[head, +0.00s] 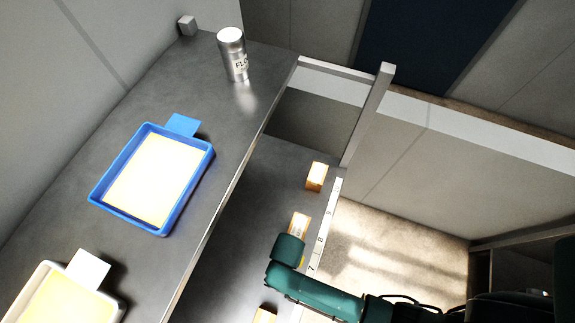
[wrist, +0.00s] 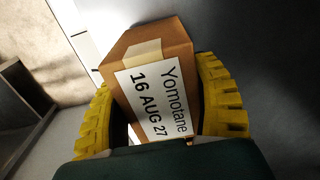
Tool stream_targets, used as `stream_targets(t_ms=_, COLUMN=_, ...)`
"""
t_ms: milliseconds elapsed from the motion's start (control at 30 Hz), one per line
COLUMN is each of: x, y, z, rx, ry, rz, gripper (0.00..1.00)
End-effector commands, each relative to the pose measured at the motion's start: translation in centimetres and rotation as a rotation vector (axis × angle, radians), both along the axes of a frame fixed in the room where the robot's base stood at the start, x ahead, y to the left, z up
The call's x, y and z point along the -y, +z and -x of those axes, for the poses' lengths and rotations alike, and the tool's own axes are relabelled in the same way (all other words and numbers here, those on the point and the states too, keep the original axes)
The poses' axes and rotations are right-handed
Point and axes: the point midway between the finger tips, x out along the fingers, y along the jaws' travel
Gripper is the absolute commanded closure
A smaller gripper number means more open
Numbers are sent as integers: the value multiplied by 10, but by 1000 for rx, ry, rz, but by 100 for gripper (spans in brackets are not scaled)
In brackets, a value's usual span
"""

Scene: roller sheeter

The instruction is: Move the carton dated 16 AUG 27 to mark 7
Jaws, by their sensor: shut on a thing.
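In the wrist view a brown carton (wrist: 165,55) with a tape strip carries a white label reading "Yomotane 16 AUG 27". My gripper (wrist: 156,76) is shut on it, with one yellow ribbed finger on each side. In the head view a carton (head: 299,223) with a pale label, apparently this one, shows beside my green wrist, near marks 8 and 9. My wrist hides part of it and most of the gripper. Mark 7 (head: 311,268) is on the white number strip, just right of my wrist. I cannot tell whether the carton touches the shelf.
Another carton (head: 317,176) stands farther up the lower shelf, and one (head: 265,315) shows at the bottom edge. The upper counter holds a blue tray (head: 203,170), a white tray (head: 40,272) and a flour tin (head: 233,58). The counter's edge overhangs the shelf's left.

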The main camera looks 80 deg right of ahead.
Motion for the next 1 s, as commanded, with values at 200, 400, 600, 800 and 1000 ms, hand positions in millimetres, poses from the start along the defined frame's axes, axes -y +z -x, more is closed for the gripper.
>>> stream_targets(t_ms=200, x=0, y=-5, z=-1, rx=3, ry=1, rz=1, gripper=78)
stream_targets(t_ms=400, x=0, y=-8, z=-1, rx=2, ry=1, rz=1, gripper=33)
stream_targets(t_ms=600, x=0, y=-8, z=-1, rx=1, ry=1, rz=0, gripper=10)
stream_targets(t_ms=800, x=0, y=-7, z=-1, rx=1, ry=2, rz=0, gripper=10)
stream_targets(t_ms=1000, x=0, y=18, z=-1, rx=5, ry=2, rz=1, gripper=10)
